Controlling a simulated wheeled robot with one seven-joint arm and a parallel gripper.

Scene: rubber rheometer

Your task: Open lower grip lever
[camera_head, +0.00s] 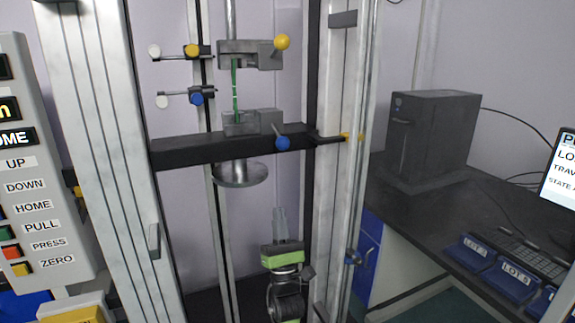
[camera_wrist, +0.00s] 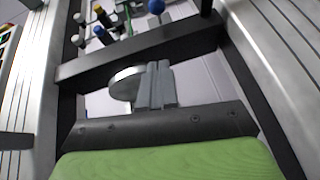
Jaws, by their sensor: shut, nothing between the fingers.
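The lower grip (camera_head: 240,124) is a grey clamp on the black crossbar. Its lever ends in a blue ball (camera_head: 282,143) at the front of the bar; the blue ball (camera_wrist: 156,6) also shows at the top edge of the wrist view. A green strip (camera_head: 235,90) runs upright between the lower grip and the upper grip (camera_head: 240,54), whose lever has a yellow ball (camera_head: 282,42). My gripper (camera_head: 279,210) points up below the crossbar, apart from the blue ball. Its grey fingers (camera_wrist: 158,66) are shut and empty.
Metal frame columns (camera_head: 100,130) and (camera_head: 345,120) stand on both sides. A round metal plate (camera_head: 240,174) hangs under the crossbar, left of my gripper. Two small-knobbed arms (camera_head: 180,96) reach in at left. A desk with a black computer (camera_head: 432,135) stands at right.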

